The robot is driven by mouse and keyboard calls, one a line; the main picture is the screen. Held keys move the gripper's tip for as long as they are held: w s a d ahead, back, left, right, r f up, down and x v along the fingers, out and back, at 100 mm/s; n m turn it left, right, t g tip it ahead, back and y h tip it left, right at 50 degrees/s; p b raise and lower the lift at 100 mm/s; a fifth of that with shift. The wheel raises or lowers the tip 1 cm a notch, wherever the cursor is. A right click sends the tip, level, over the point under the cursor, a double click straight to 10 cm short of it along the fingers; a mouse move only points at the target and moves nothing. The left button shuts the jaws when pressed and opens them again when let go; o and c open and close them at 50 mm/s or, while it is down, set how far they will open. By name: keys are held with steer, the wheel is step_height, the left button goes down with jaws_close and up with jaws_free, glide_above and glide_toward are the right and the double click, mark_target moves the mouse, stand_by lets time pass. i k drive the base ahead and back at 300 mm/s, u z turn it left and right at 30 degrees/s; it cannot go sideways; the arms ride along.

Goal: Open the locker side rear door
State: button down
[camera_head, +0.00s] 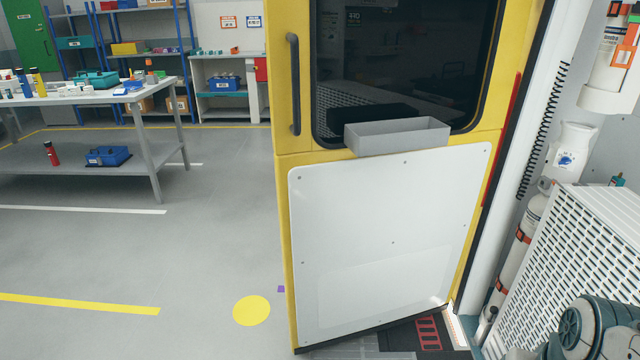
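A yellow rear door (281,200) stands in the middle of the head view, with a dark window (400,60) above and a white inner panel (390,245) below. A dark vertical handle (293,85) is near its left edge. A grey open tray (397,138) is fixed under the window. The door's right edge is beside the white door frame; its left edge is free, and the workshop floor shows past it. I cannot tell whether this is the locker side door. My gripper is not in view; a grey and teal joint, apparently my arm, shows at bottom right.
A dark step with a red grating (429,333) lies at the door's foot. Left of the door the grey floor (210,235) is clear up to a workbench (152,98).

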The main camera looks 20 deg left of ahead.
mark_target(388, 117)
steer(key=u, duration=1.15)
steer(key=i, duration=0.9)
steer(key=z, duration=0.85)
